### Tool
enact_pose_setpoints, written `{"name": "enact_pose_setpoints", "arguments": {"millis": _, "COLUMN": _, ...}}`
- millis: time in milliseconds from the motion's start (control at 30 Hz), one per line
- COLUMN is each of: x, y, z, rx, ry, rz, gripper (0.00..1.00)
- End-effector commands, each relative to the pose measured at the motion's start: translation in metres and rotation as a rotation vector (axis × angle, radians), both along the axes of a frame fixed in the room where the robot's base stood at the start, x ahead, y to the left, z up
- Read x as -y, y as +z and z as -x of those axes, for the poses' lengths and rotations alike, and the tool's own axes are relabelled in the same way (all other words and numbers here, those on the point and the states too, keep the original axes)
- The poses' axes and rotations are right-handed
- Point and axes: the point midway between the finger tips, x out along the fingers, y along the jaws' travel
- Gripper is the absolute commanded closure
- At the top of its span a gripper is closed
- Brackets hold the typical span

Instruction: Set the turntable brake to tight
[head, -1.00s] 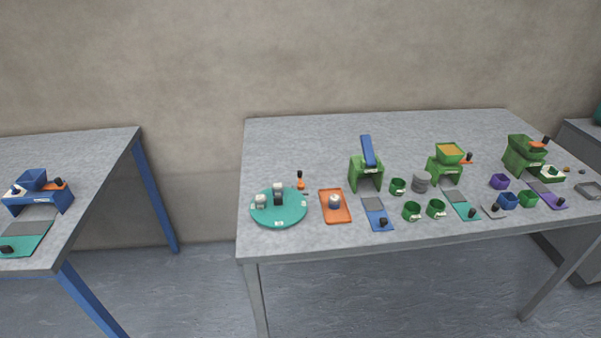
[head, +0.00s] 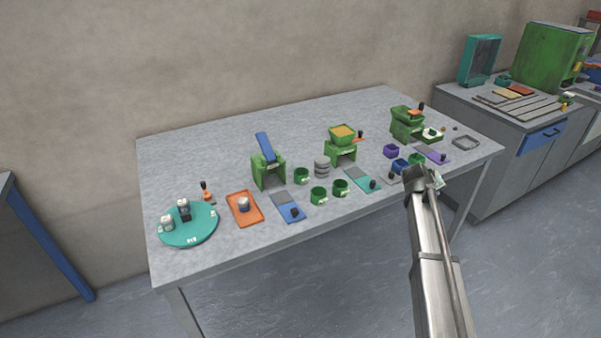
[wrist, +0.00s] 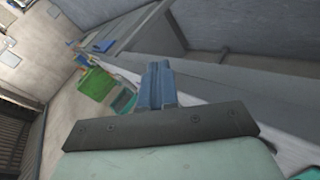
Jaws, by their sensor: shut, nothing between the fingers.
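The turntable is a round teal disc (head: 188,225) at the left end of the grey table in the head view. Two small pale and dark containers stand on it. Just behind its right edge is a small orange lever with a black knob (head: 206,192), which looks like the brake; its setting is too small to read. My gripper shows in the wrist view (wrist: 158,72), its blue fingers shut and empty. In the head view my arm reaches up at the table's front right, far from the turntable, and I cannot make out the fingers there.
An orange tray (head: 259,218) with a small cup lies right of the turntable. Green stands (head: 268,172), several cups and coloured pads fill the table's middle and right. A cabinet-topped side bench (head: 500,125) stands at the right. The table's back left is clear.

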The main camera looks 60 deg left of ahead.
Motion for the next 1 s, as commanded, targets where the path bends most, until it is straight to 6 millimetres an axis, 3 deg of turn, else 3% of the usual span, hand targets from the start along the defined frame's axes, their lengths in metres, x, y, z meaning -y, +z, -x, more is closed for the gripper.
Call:
{"name": "enact_pose_setpoints", "arguments": {"millis": 33, "x": -0.027, "y": 0.024, "z": 0.008, "rx": 0.028, "ry": 0.029, "rz": -0.012, "gripper": 1.0}}
{"name": "enact_pose_setpoints", "arguments": {"millis": 200, "x": -0.097, "y": 0.096, "z": 0.046, "rx": 0.108, "ry": 0.116, "rz": -0.048, "gripper": 1.0}}
{"name": "enact_pose_setpoints", "arguments": {"millis": 300, "x": -0.134, "y": 0.132, "z": 0.077, "rx": 0.14, "ry": 0.165, "rz": -0.067, "gripper": 1.0}}
{"name": "enact_pose_setpoints", "arguments": {"millis": 433, "x": -0.174, "y": 0.164, "z": 0.124, "rx": 0.156, "ry": 0.218, "rz": -0.091, "gripper": 1.0}}
{"name": "enact_pose_setpoints", "arguments": {"millis": 633, "x": -0.221, "y": 0.183, "z": 0.208, "rx": 0.131, "ry": 0.286, "rz": -0.118, "gripper": 1.0}}
{"name": "enact_pose_setpoints", "arguments": {"millis": 1000, "x": -0.272, "y": 0.167, "z": 0.379, "rx": -0.001, "ry": 0.386, "rz": -0.13, "gripper": 1.0}}
